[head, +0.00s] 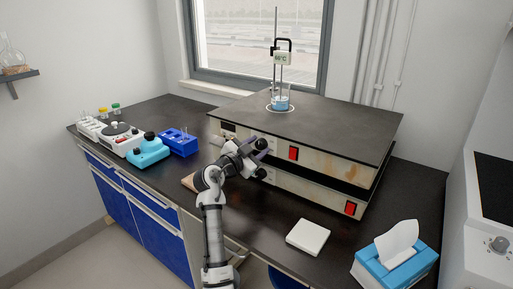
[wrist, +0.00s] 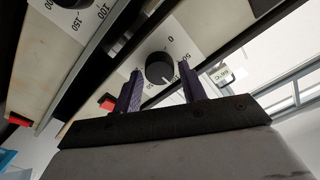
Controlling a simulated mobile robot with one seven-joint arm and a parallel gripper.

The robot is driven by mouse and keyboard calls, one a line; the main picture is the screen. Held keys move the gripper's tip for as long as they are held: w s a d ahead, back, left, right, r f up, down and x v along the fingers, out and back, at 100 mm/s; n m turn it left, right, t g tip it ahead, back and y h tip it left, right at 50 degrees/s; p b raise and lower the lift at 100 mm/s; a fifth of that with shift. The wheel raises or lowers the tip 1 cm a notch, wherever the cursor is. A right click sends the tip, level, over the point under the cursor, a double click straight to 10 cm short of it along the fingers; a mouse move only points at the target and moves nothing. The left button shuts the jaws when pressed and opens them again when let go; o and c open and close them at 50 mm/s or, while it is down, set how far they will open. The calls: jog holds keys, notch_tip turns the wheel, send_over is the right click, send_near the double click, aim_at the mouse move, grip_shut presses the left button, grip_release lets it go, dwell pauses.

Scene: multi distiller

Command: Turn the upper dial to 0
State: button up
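The upper dial (wrist: 159,68) is a round black knob on a pale scale plate, on the front of the upper hotplate (head: 330,115). The figures 0 and 50 show beside it in the wrist view; I cannot tell its exact setting. It also shows in the head view (head: 261,143), just beside my gripper. My gripper (wrist: 159,73) is open. Its two dark purple fingers stand apart on either side of the upper dial in the wrist view; I cannot tell whether they touch it.
The lower hotplate's dial (wrist: 73,4) is at the top left in the wrist view. Red switches (head: 293,153) sit on the fronts. A beaker (head: 281,102) of blue liquid stands on top. A white square plate (head: 307,237) and tissue box (head: 395,262) lie to the right.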

jog(key=c, duration=0.6)
jog(key=shift+c, duration=0.2)
jog(key=shift+n, duration=0.3)
jog(key=n, duration=0.4)
jog(key=shift+n, duration=0.3)
jog(key=n+p, duration=0.1)
jog(key=n, duration=0.5)
jog(key=shift+w+a, duration=0.1)
jog(key=n+p, duration=0.4)
jog(key=n, duration=0.2)
jog(key=shift+a+n, duration=0.1)
jog(key=shift+n, duration=0.3)
jog(key=n+p, duration=0.2)
jog(key=n, duration=0.2)
jog(key=shift+p, duration=0.35)
jog(key=shift+f+n+p, duration=0.15)
jog(key=shift+n+p, duration=0.4)
jog(key=shift+n, duration=0.35)
